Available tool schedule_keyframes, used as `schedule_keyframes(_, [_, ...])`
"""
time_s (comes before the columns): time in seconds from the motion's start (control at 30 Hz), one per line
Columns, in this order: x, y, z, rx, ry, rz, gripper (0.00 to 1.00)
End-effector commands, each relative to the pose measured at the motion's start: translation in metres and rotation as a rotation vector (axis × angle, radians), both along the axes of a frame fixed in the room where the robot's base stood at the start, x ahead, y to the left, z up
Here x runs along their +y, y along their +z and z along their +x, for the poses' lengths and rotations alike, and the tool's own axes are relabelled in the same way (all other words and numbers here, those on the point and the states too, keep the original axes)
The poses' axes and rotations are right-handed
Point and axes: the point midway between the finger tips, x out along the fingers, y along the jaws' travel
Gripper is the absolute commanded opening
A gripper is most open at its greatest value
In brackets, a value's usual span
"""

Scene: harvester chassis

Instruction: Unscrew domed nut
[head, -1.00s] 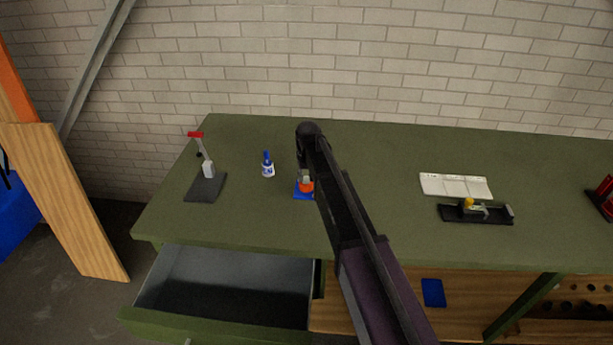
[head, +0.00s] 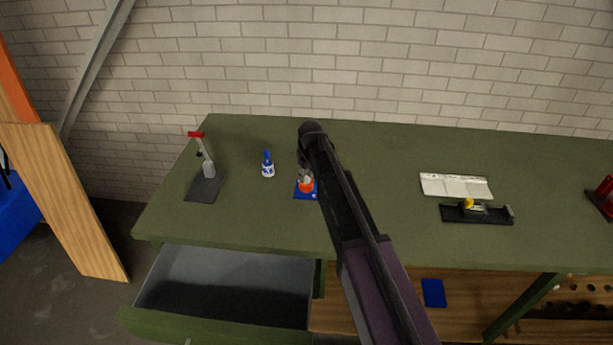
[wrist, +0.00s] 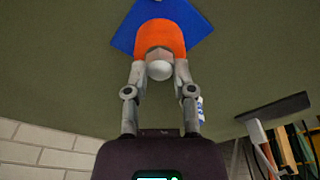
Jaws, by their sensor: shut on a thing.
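The domed nut (wrist: 159,69) shows in the wrist view as a pale rounded cap on a grey hex body. It sits at the top of an orange round part (wrist: 160,36) on a blue base plate (wrist: 199,24). My gripper (wrist: 160,75) has one finger on each side of the nut and is shut on it. In the head view my gripper (head: 305,173) is over the orange part (head: 306,185) and blue plate (head: 303,195). My arm hides some of the plate's right side, and the nut is too small to make out there.
A blue-and-white bottle (head: 267,165) stands left of the plate. Farther left is a dark stand with a red-topped lever (head: 206,180). A white tray (head: 455,185) and black fixture (head: 477,213) lie to the right. An open drawer (head: 225,285) juts out at the front left.

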Motion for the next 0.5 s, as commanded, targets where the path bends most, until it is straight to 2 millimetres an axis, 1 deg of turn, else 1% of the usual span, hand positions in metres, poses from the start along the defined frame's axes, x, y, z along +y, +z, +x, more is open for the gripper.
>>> schedule_keyframes(0.2, [-0.0002,0.0001,0.0003,0.000,0.133,0.000,0.00])
schedule_keyframes(0.5, [-0.0002,0.0001,0.0000,0.000,0.158,0.000,0.00])
